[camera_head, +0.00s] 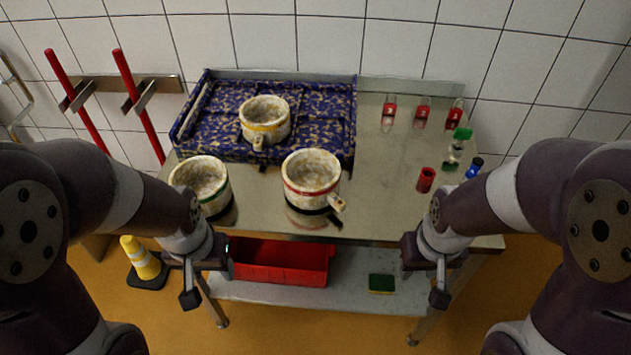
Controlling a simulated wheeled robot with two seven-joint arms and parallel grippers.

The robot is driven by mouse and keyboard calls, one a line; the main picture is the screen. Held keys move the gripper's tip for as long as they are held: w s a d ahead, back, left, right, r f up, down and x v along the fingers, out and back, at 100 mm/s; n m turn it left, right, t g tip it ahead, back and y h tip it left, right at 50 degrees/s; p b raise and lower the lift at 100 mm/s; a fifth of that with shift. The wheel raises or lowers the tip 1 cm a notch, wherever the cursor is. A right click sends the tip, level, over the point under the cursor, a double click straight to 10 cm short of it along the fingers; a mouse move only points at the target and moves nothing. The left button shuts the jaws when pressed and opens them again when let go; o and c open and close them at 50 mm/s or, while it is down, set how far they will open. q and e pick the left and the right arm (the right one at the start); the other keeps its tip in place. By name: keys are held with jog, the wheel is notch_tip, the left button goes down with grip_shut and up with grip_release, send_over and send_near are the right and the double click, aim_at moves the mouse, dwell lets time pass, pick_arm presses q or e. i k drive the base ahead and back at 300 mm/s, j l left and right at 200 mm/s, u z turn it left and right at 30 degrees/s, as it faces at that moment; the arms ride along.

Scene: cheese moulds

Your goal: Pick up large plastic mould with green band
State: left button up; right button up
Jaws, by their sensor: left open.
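The mould with the green band (217,203) is a round, whitish, mottled cup. It stands upright at the front left of the steel table (385,200), partly behind my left arm, so its left side is partly hidden. My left gripper (207,284) is open and empty, below and in front of this mould, at the table's front edge and apart from the mould. My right gripper (422,284) looks open and empty, in front of the table's right part and far from the mould.
A red-banded mould (311,180) stands right of the green one. A yellow-banded mould (264,120) sits on the blue patterned tray (325,130) behind. A red crate (280,262) is on the lower shelf.

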aim_at(208, 175)
jog(key=i+j, duration=0.2)
jog(key=j, duration=0.15)
jog(key=i+j+z, duration=0.1)
jog(key=j, duration=0.25)
jog(key=i+j, duration=0.3)
